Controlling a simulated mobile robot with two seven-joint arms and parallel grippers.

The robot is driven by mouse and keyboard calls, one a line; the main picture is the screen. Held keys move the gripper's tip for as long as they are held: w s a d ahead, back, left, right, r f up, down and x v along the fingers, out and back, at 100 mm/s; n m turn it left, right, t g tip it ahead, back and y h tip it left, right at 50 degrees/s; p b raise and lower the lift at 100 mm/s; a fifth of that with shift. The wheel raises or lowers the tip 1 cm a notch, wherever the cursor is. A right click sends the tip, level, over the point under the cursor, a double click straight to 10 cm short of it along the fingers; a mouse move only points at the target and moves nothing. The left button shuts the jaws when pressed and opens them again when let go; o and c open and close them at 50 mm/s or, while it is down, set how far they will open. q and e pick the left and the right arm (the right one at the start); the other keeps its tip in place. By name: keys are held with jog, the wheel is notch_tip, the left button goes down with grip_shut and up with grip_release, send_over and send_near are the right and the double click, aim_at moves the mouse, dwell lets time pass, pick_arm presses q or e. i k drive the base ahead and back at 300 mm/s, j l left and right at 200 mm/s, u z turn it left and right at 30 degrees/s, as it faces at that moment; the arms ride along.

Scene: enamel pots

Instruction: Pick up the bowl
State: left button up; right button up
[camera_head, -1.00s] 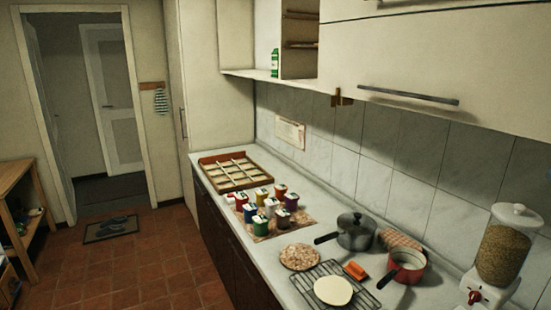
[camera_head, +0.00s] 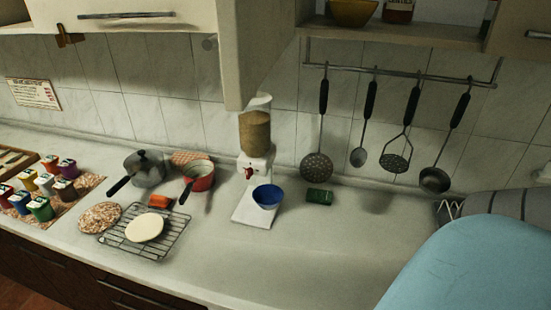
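A small blue bowl (camera_head: 268,196) sits upright on the white base of a grain dispenser (camera_head: 255,150), below its spout. A yellow bowl (camera_head: 352,12) stands on the open shelf at the top, cut off by the picture's upper edge. Neither of my grippers shows in the head view, so I cannot tell whether they are open or shut.
A dark green packet (camera_head: 319,196) lies right of the blue bowl. A red pot (camera_head: 198,176), grey pot (camera_head: 147,168) and wire rack (camera_head: 172,243) stand left. Utensils hang from a rail (camera_head: 400,73). A large pale blue shape (camera_head: 475,265) covers the lower right. The middle front counter is clear.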

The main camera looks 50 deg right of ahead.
aim_at(267, 197)
jog(key=k+z, duration=0.35)
jog(key=k+l+z, duration=0.1)
jog(key=z, duration=0.25)
jog(key=j+z, duration=0.25)
jog(key=z, duration=0.2)
jog(key=j+z, duration=0.3)
jog(key=z, duration=0.15)
jog(key=j, duration=0.4)
jog(key=i+j, duration=0.1)
jog(key=j, duration=0.4)
jog(key=i+j, duration=0.1)
jog(key=j, duration=0.45)
jog(key=i+j, duration=0.1)
jog(key=j, duration=0.4)
jog(key=i+j, duration=0.45)
jog(key=j, duration=0.25)
jog(key=i+l, duration=0.1)
jog(key=i+z, duration=0.05)
